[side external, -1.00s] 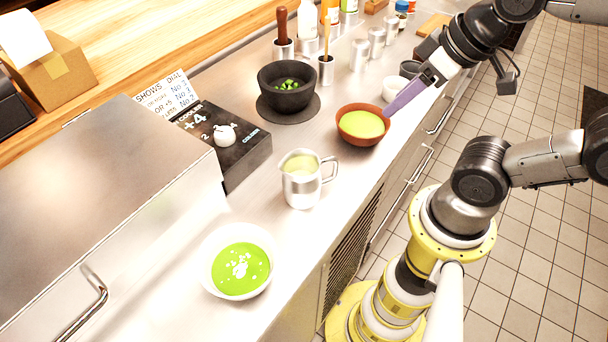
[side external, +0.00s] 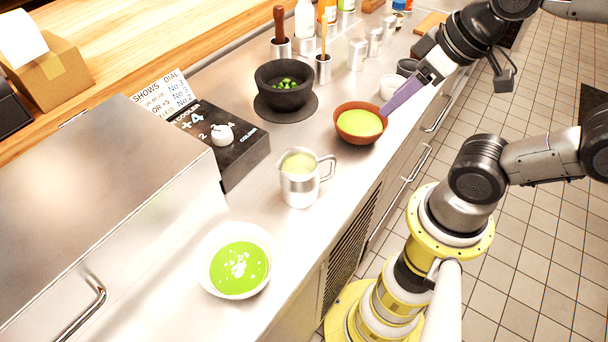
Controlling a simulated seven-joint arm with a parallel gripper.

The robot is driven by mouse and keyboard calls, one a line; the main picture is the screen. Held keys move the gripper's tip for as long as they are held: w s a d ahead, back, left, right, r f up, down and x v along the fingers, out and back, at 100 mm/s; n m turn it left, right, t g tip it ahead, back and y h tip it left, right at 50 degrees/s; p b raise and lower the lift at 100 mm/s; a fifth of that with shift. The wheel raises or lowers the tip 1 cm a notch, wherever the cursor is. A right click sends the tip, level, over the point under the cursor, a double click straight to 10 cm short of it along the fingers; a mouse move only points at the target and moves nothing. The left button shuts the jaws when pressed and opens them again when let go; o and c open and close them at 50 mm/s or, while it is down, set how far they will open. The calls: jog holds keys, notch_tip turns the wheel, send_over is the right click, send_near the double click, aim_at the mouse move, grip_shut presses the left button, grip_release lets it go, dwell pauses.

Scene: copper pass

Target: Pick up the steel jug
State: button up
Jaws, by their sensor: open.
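The steel jug (side external: 299,187) stands upright on the steel counter, with pale green liquid inside and its handle toward the right. My gripper (side external: 396,104) is up and to the right of the jug, apart from it. Its long purple fingers point down-left and end beside the terracotta bowl (side external: 352,137) of green soup. The fingers overlap in this view, so the gap between them is hidden. Nothing shows held in them.
A white bowl of green soup (side external: 209,272) sits in front of the jug. A black dial box (side external: 240,160) stands left of it. A dark mortar (side external: 283,98) on a round mat is behind. Bare counter surrounds the jug. Several tins and bottles stand at the back.

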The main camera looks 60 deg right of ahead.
jog(key=n, duration=0.2)
jog(key=n+g, duration=0.5)
jog(key=n, duration=1.1)
send_near(333, 160)
jog(key=shift+w+d+f, duration=0.1)
jog(key=shift+w+d, duration=0.1)
jog(key=shift+d, duration=0.05)
jog(key=f, duration=1.3)
jog(key=shift+w+f, duration=0.2)
jog(key=shift+w, duration=0.05)
jog(key=shift+c, duration=0.3)
grip_shut()
jog(key=shift+d, duration=0.1)
